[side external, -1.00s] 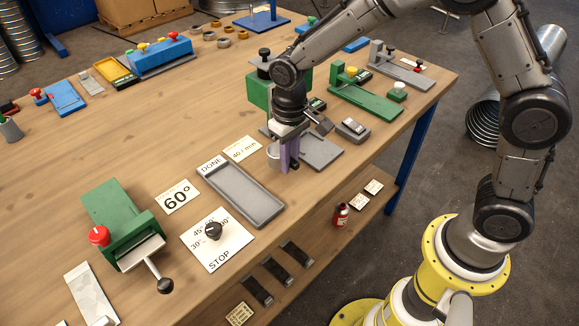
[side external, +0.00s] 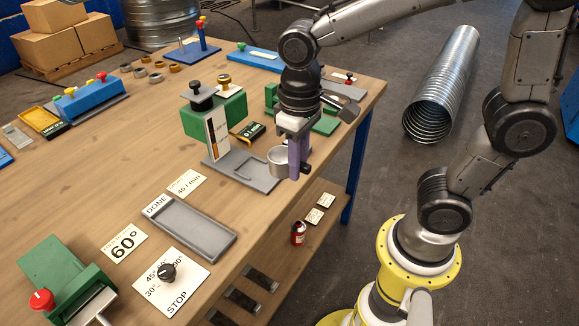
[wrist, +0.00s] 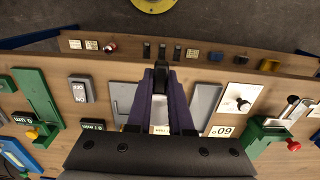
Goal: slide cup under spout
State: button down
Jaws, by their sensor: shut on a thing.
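The small pale grey cup (side external: 279,160) is at the right edge of a flat grey plate (side external: 262,180) with a hook-shaped groove, close against my gripper (side external: 299,172). I cannot tell whether it rests on the plate or is just above it. My gripper's purple fingers are shut on the cup's side; a dark piece (wrist: 161,78) shows between the fingertips in the wrist view. The cup body is not clear there. A green dispenser block (side external: 226,112) with a black knob and upright gauge panel stands behind the plate. I cannot make out its spout clearly.
A grey tray (side external: 190,230) by the DONE label lies left of the plate. A STOP dial card (side external: 168,280) is at the front. Green fixtures (side external: 325,125) stand behind my gripper. The table's right edge is close to the gripper.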

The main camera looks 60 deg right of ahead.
jog(key=shift+r, duration=2.9)
jog(key=shift+w+a, duration=0.1)
jog(key=shift+w, duration=0.2)
jog(key=w, duration=0.1)
jog(key=w+f, duration=0.1)
jog(key=w+n, duration=0.1)
jog(key=shift+f, duration=0.3)
jog(key=shift+m, duration=0.5)
jog(key=shift+w+d+f, duration=0.9)
jog(key=shift+d+f, duration=0.45)
jog(key=shift+f, duration=1.4)
jog(key=shift+w+d+f, duration=0.85)
jog(key=shift+d+f, duration=0.45)
jog(key=shift+f, duration=1.5)
jog(key=shift+w+d+f, duration=0.9)
jog(key=shift+d+f, duration=0.45)
jog(key=shift+f, duration=1.4)
jog(key=shift+w+f, duration=0.2)
jog(key=shift+w, duration=2.4)
